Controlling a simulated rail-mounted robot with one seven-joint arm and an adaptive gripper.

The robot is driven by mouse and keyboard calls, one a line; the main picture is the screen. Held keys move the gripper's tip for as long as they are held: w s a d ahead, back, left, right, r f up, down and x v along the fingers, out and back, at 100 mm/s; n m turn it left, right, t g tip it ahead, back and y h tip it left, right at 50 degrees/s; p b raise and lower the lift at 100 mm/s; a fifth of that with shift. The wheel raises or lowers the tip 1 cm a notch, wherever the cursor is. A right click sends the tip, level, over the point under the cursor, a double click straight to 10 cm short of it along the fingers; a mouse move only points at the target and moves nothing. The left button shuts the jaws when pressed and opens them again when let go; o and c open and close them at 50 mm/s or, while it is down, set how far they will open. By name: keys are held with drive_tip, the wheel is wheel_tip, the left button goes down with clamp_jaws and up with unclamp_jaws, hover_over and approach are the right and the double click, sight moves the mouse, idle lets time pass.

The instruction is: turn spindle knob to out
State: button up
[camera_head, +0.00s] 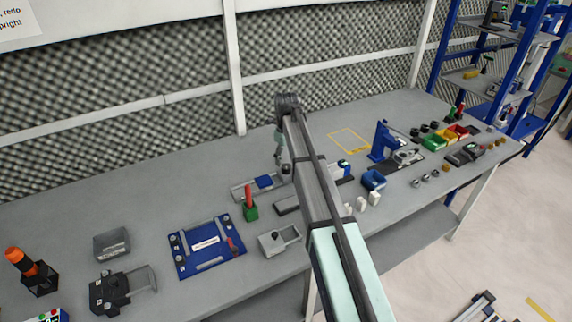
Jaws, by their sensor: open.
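My arm reaches over the bench from the lower right, and my gripper (283,163) hangs from its far end, pointing down. It is open, small and partly hidden by my own arm. It is above the back part of the bench, near a grey fixture with a blue block (264,183). I cannot tell for sure which part is the spindle knob. A grey box with a small dark knob and a wire-like loop (278,240) stands at the front edge, and a black clamp-like device (118,290) sits at the front left. No marking for "out" is readable.
A blue plate fixture (207,247) and a green block with a red handle (249,205) stand left of my arm. A blue press (384,141), a blue bin (373,180) and several coloured bins (445,136) are to the right. The back left of the grey bench (130,200) is clear.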

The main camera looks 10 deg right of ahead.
sight(286, 166)
wheel_tip(286, 166, up, 8)
drive_tip(key=shift+f, duration=0.1)
idle(0.4)
